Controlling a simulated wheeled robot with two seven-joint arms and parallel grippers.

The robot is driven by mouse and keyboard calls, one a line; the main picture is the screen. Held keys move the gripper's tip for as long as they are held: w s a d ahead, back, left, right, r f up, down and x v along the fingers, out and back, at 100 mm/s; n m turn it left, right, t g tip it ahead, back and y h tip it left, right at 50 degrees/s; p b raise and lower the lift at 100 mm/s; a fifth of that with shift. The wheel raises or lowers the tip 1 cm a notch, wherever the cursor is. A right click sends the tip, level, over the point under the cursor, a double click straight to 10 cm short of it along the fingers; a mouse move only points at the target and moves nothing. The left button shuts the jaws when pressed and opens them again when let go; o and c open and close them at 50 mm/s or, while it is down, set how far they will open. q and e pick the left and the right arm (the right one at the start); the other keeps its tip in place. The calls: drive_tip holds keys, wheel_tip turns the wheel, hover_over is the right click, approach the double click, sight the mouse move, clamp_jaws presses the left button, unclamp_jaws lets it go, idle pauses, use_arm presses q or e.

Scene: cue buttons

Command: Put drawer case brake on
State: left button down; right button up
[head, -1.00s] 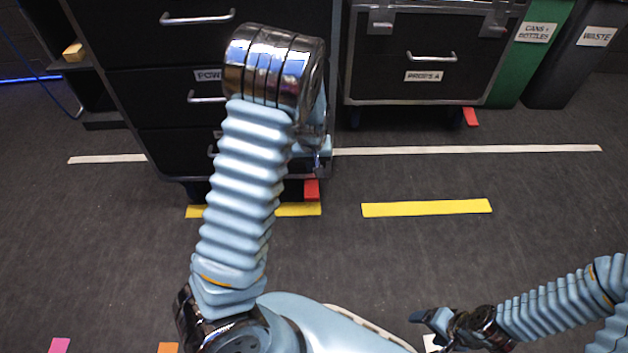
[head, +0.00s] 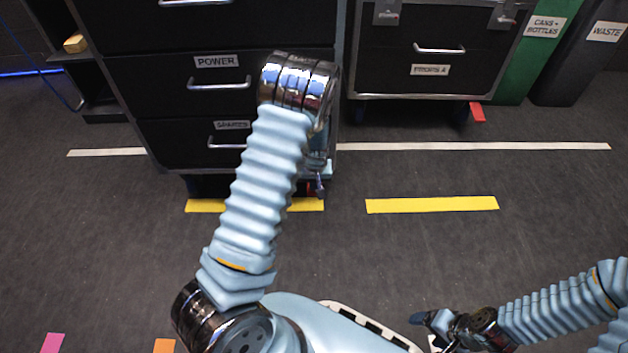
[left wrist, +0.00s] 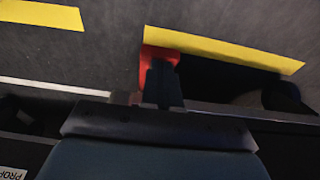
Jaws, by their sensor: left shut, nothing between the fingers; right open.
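The drawer case (head: 140,108) is a dark cabinet with silver handles and POWER and SPARES labels, at the upper left of the head view. Its red brake pedal (left wrist: 146,62) shows in the left wrist view at the case's lower edge; in the head view it is almost wholly hidden behind my left gripper (head: 319,188). My left gripper is shut and empty, and in the left wrist view its dark fingers (left wrist: 162,72) overlap the red pedal. I cannot tell whether they touch it or whether it is pressed down. My right gripper (head: 425,322) is open and empty at the lower right.
A second case labelled PROPS A (head: 385,85) stands to the right, with its own red pedal (head: 477,112). Green (head: 520,70) and grey (head: 570,75) bins stand beyond it. Yellow tape (head: 432,205) and white tape (head: 470,146) mark the open floor.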

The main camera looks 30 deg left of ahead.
use_arm(q)
drive_tip(key=shift+s+d+f, duration=0.2)
drive_tip(key=shift+s+f, duration=0.1)
drive_tip(key=shift+f, duration=0.25)
use_arm(e)
drive_tip(key=shift+s+d+f, duration=0.1)
drive_tip(key=shift+s+f, duration=0.05)
drive_tip(key=shift+f, duration=0.05)
use_arm(q)
drive_tip(key=shift+s+d+f+b, duration=0.15)
drive_tip(key=shift+s+f+b, duration=0.1)
drive_tip(key=shift+f+b, duration=0.3)
drive_tip(key=shift+s+d+f+b, duration=0.15)
drive_tip(key=shift+f+b, duration=0.25)
drive_tip(key=shift+f, duration=0.45)
drive_tip(key=shift+s+d+f+b, duration=0.1)
drive_tip(key=shift+s+f+b, duration=0.2)
drive_tip(key=shift+f, duration=0.5)
use_arm(e)
drive_tip(key=shift+s+d+f, duration=0.15)
drive_tip(key=shift+s+f, duration=0.1)
drive_tip(key=shift+f, duration=0.3)
drive_tip(key=shift+s+d+f, duration=0.15)
drive_tip(key=shift+s+f, duration=0.05)
drive_tip(key=shift+f, duration=0.35)
use_arm(q)
drive_tip(key=shift+w, duration=0.15)
